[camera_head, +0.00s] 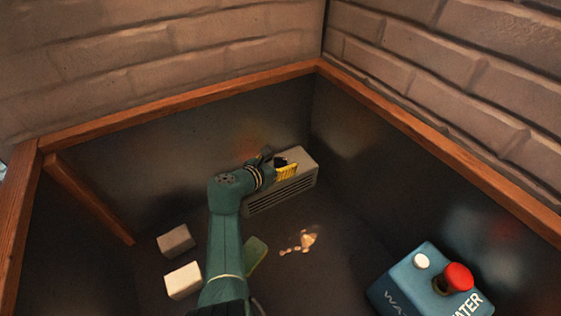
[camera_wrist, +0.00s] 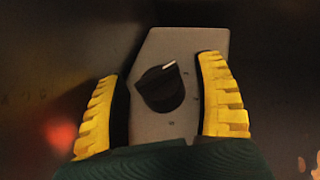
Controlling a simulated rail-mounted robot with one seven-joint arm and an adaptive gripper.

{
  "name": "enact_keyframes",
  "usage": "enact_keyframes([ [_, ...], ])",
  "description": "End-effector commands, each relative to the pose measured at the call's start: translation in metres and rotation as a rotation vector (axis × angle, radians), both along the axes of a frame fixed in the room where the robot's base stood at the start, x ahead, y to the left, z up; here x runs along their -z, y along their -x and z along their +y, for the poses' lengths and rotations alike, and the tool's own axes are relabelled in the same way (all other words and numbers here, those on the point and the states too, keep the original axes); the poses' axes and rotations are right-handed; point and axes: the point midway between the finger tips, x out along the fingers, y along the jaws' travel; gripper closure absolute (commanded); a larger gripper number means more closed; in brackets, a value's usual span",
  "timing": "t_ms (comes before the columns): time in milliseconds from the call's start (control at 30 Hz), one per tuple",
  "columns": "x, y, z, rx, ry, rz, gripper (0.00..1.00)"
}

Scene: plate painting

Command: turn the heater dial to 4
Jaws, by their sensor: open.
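The heater (camera_head: 284,196) is a grey box with a slatted front, standing at the back of the dark floor near the corner. Its dial (camera_wrist: 161,88) is a black knob with a white mark pointing to the upper right in the wrist view, on the heater's grey top (camera_wrist: 185,45). No numbers can be read around it. My gripper (camera_head: 281,168) is over the heater in the head view. In the wrist view my gripper (camera_wrist: 158,100) has its yellow fingers spread, one on each side of the dial, with gaps between. Contact is not visible.
Two pale blocks (camera_head: 176,240) (camera_head: 184,281) lie to the left of my arm, with a green piece (camera_head: 256,254) to its right. Small pale pieces (camera_head: 301,241) lie on the floor in front of the heater. A blue water box (camera_head: 416,283) with a red button (camera_head: 459,277) stands at the lower right.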

Motion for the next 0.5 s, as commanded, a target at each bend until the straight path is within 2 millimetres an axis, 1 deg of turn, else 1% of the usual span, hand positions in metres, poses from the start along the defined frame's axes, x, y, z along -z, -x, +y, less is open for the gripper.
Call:
enact_keyframes([
  [167, -0.005, -0.001, 0.000, 0.000, 0.001, -0.002, 0.30],
  [367, -0.022, 0.000, 0.000, 0.001, -0.001, -0.003, 0.30],
  [400, -0.025, 0.000, 0.000, 0.000, 0.000, -0.002, 0.30],
  [500, -0.050, 0.000, 0.000, 0.000, -0.002, -0.006, 0.30],
])
